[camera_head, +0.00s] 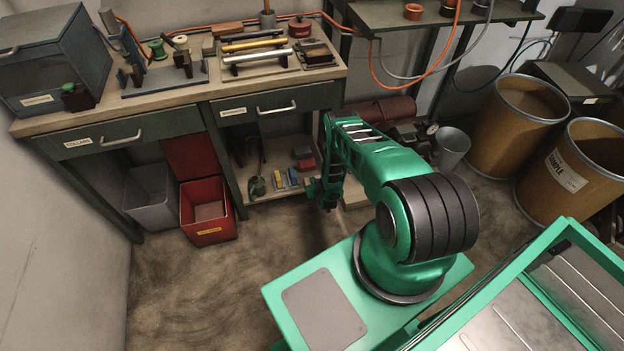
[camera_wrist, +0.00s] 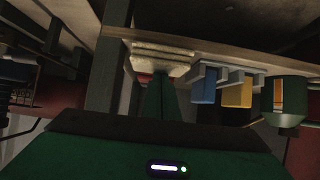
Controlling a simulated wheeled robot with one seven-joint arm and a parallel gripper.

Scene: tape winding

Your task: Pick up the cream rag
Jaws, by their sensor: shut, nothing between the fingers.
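The cream rag (camera_wrist: 162,57) shows in the wrist view as a flat, layered pad on the wooden shelf; that view looks upside down. My gripper (camera_wrist: 163,84) is shut and empty, with its narrow green fingers pointing at the rag and overlapping its edge in the picture. I cannot tell whether they touch. In the head view my gripper (camera_head: 326,198) is low, at the right end of the bench's lower shelf (camera_head: 275,195). I cannot make out the rag there; my arm covers that spot.
Blue (camera_wrist: 204,85) and yellow (camera_wrist: 237,91) blocks and a green item (camera_wrist: 285,100) are beside the rag on the shelf. A bench leg (camera_wrist: 105,80) stands close by. The red bin (camera_head: 207,210) and grey bin (camera_head: 150,197) are at left. The floor (camera_head: 200,285) in front is clear.

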